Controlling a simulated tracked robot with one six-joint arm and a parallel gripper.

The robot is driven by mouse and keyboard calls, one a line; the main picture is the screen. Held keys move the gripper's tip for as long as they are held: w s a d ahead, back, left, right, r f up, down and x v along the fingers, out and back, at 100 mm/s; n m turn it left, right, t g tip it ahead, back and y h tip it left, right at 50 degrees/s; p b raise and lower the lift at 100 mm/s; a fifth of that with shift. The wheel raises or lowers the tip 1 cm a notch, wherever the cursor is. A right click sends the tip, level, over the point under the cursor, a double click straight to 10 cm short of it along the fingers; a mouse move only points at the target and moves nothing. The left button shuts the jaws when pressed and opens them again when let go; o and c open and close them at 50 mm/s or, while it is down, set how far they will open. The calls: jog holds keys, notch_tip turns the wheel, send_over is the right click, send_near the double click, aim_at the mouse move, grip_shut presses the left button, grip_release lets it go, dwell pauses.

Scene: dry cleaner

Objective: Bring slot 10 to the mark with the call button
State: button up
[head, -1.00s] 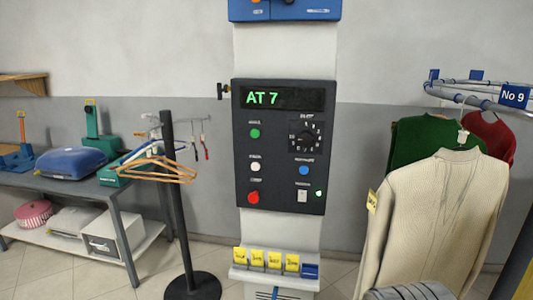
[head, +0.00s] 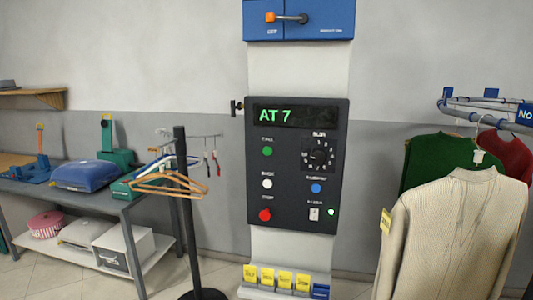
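The dark control panel (head: 292,195) stands upright on a pale column in the middle of the head view. Its display (head: 295,115) reads "AT 7" in green. A green button (head: 267,151), whose small label looks like "CALL", sits at the upper left. A numbered dial (head: 319,155) is to its right; its setting is too small to read. The conveyor rail (head: 480,108) carries garments at the right. My gripper is not in view.
A blue cabinet (head: 325,20) with an orange-tipped handle is above the panel. A black stand (head: 185,215) with hangers is left of it. A grey table (head: 90,190) holds equipment. Yellow tickets (head: 267,277) sit below the panel. A cream sweater (head: 450,235) hangs at the right.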

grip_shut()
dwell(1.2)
